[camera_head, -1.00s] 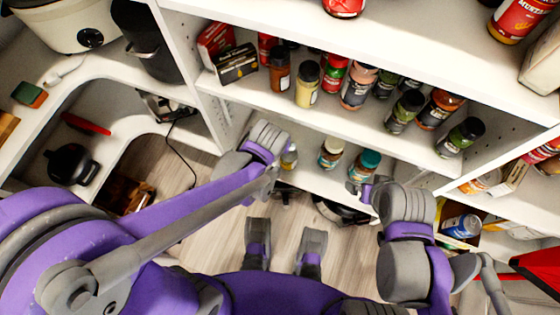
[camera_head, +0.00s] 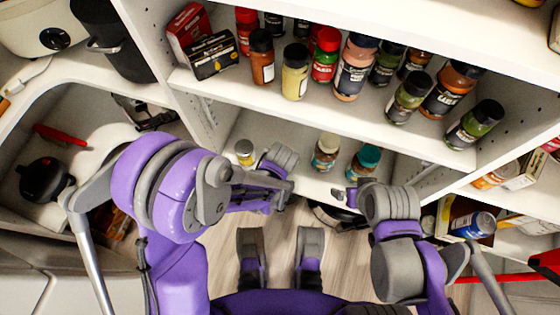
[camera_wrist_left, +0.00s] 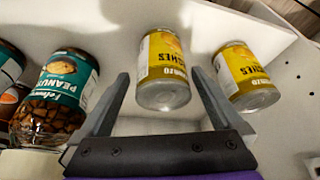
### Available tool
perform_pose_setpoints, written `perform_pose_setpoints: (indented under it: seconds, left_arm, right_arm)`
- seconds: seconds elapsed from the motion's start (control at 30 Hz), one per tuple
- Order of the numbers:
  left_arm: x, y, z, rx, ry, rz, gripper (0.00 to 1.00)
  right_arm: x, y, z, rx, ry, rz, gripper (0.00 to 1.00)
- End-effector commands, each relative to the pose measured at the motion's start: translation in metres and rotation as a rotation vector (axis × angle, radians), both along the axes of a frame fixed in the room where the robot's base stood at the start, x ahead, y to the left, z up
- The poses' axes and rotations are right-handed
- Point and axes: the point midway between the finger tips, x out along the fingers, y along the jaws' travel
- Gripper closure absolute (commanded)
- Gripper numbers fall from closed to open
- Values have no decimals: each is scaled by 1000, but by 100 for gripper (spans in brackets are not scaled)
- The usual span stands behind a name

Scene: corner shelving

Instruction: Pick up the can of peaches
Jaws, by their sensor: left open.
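Two cans with yellow labels stand on a white shelf in the left wrist view; their lettering is only partly readable. One yellow can (camera_wrist_left: 163,72) appears between the open fingertips of my left gripper (camera_wrist_left: 159,76), with a gap on each side. How far it is between the fingers I cannot tell. The second yellow can (camera_wrist_left: 245,78) stands just right of the right finger. In the head view one yellow can (camera_head: 244,152) shows on the lower shelf, left of my left wrist, which hides the fingers. My right gripper (camera_head: 345,196) is small and partly hidden near the shelf front.
A peanut jar (camera_wrist_left: 58,95) with a teal label stands left of the left finger. In the head view, a cream-lidded jar (camera_head: 326,153) and a teal-lidded jar (camera_head: 364,163) stand right of my left wrist. The shelf above (camera_head: 225,92) holds several spice jars and overhangs the lower one.

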Motion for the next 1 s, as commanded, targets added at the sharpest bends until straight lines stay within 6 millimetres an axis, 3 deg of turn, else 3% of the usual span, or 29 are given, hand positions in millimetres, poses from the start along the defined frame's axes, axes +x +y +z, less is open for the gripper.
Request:
perform_pose_setpoints:
  seconds: [0.23,0.5,1.0]
  left_arm:
    - [18,3,-35,0,0,1,0]
    - [19,3,-38,0,0,0,0]
    - [19,3,-38,0,0,0,90]
  right_arm:
    - [2,0,-17,0,5,0,0]
    - [2,0,-16,0,5,0,0]
    - [2,0,-16,0,5,0,0]
